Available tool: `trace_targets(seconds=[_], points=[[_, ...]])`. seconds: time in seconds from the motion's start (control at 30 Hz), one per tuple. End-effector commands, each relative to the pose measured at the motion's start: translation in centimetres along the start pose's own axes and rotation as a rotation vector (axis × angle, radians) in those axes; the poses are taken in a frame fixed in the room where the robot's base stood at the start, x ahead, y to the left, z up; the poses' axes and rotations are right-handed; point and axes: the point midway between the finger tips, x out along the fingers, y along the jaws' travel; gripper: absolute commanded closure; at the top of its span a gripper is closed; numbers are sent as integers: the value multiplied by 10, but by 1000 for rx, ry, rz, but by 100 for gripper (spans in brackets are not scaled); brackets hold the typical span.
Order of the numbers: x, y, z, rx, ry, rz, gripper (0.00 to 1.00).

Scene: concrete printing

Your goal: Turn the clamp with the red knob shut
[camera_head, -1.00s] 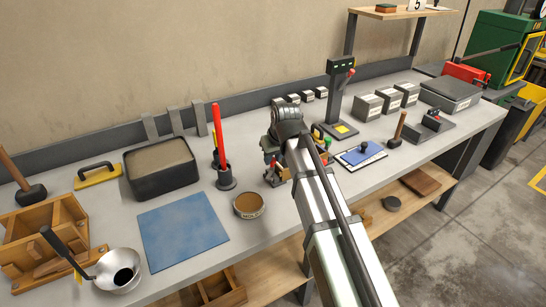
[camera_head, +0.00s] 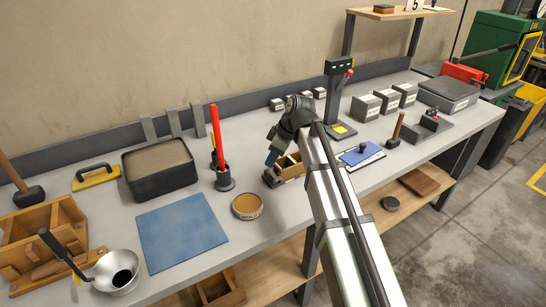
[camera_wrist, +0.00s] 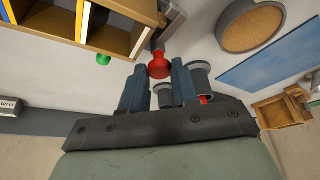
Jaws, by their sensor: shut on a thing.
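The wooden mould (camera_head: 291,167) with open compartments stands on the bench beside my gripper (camera_head: 271,159). In the wrist view the mould (camera_wrist: 124,14) fills the upper left. The clamp's grey metal part (camera_wrist: 168,27) sits at the mould's end, and its red knob (camera_wrist: 159,66) is between my fingertips. My gripper (camera_wrist: 158,76) is shut on the red knob. A green knob (camera_wrist: 103,59) shows on the mould's near side, apart from my fingers. In the head view my gripper and wrist hide the red knob.
A round sieve-like dish (camera_head: 247,206) and a blue mat (camera_head: 182,232) lie left of the mould. A dark holder with a red rod (camera_head: 221,150) stands close on the left. A blue pad on a plate (camera_head: 361,154) lies to the right.

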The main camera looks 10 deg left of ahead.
Motion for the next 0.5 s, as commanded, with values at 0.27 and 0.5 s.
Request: trace_targets(seconds=[0.27,0.5], points=[[0,1,0,-74,-1,-31,100],[0,1,0,-88,-1,-36,100]])
